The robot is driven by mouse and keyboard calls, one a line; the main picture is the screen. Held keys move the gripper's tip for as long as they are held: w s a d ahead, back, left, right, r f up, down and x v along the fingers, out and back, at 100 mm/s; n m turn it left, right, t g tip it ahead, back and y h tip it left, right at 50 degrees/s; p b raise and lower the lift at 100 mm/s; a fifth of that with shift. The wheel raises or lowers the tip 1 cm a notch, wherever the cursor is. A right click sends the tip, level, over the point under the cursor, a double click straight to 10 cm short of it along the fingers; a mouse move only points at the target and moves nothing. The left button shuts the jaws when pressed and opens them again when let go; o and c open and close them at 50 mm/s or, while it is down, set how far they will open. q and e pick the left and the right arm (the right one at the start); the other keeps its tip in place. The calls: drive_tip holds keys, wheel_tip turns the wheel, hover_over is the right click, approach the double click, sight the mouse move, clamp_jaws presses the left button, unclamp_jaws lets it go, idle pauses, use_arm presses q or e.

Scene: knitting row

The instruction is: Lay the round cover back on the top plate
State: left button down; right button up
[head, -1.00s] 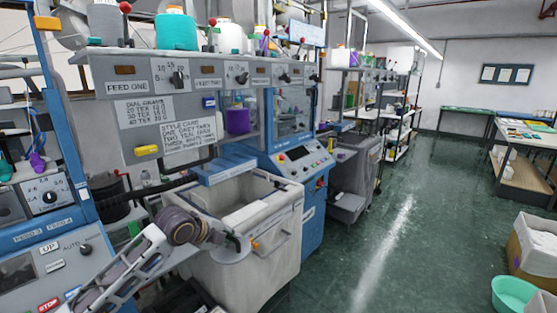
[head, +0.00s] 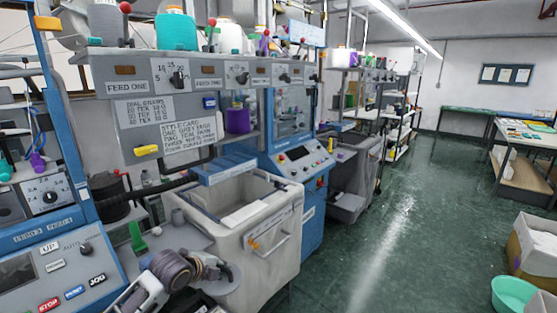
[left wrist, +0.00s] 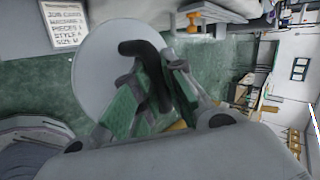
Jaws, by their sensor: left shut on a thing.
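The round cover is a flat, pale grey disc with a black curved handle. It shows in the head view (head: 230,282), low in front of the white bin, and large in the left wrist view (left wrist: 103,75). My left gripper (head: 212,268) is shut on the handle and holds the cover; the fingers (left wrist: 152,95) hide part of it in the left wrist view. A long grey ledge (head: 140,57) bearing yarn cones runs along the top of the knitting machine; I cannot tell whether it is the top plate. My right gripper is out of view.
The white bin (head: 262,228) stands beside my left gripper. A grey side surface (head: 180,240) with a green item (head: 137,238) lies left of it. A blue machine (head: 312,215) stands behind the bin. Green floor (head: 400,250) is open at right.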

sight(212, 286)
use_arm(q)
drive_tip(key=shift+n+y, duration=0.4)
drive_tip(key=shift+n, duration=0.2)
drive_tip(key=s+f, duration=0.1)
drive_tip(key=s+a+f, duration=0.2)
drive_tip(key=f, duration=0.1)
drive_tip(key=shift+f, duration=0.1)
drive_tip(key=shift+s+a+f+n+y, duration=1.3)
drive_tip(key=shift+s+a+f, duration=1.05)
drive_tip(key=shift+s+a, duration=1.6)
drive_tip(key=s+d, duration=0.1)
drive_tip(key=d, duration=0.5)
drive_tip(key=shift+s+d+r+n+t, duration=0.15)
drive_tip(key=shift+n+t, duration=0.25)
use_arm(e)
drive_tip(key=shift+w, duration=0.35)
